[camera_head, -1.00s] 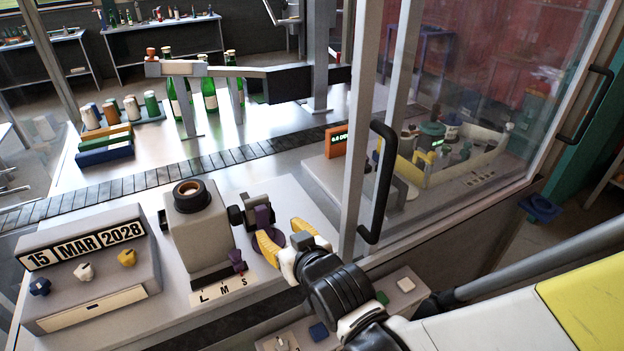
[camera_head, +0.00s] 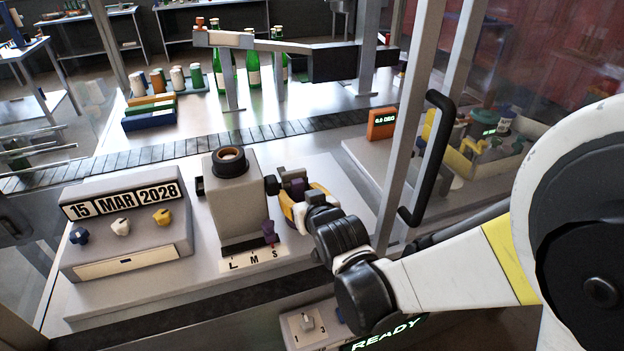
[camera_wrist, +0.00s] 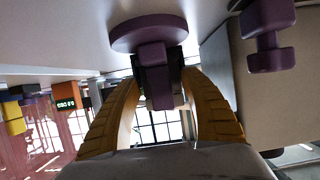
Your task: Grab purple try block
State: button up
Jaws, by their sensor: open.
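The purple try block (camera_head: 298,188) stands on the light worktop, right of the grey capsuling unit, mostly hidden by my fingers in the head view. In the wrist view the purple block (camera_wrist: 153,60) has a wide round disc and a narrower stem. The stem sits between my two yellow fingers. My gripper (camera_head: 305,203) is open around it; in the wrist view the fingertips (camera_wrist: 158,78) lie on both sides. I cannot tell whether either finger touches it.
A purple lever (camera_head: 268,231) on the L-M-S scale is close by on the left; it also shows in the wrist view (camera_wrist: 268,38). The grey unit (camera_head: 238,195) stands left of my gripper. A door frame with a black handle (camera_head: 428,160) is on the right.

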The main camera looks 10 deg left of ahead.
grip_shut()
jog(key=shift+r, duration=0.1)
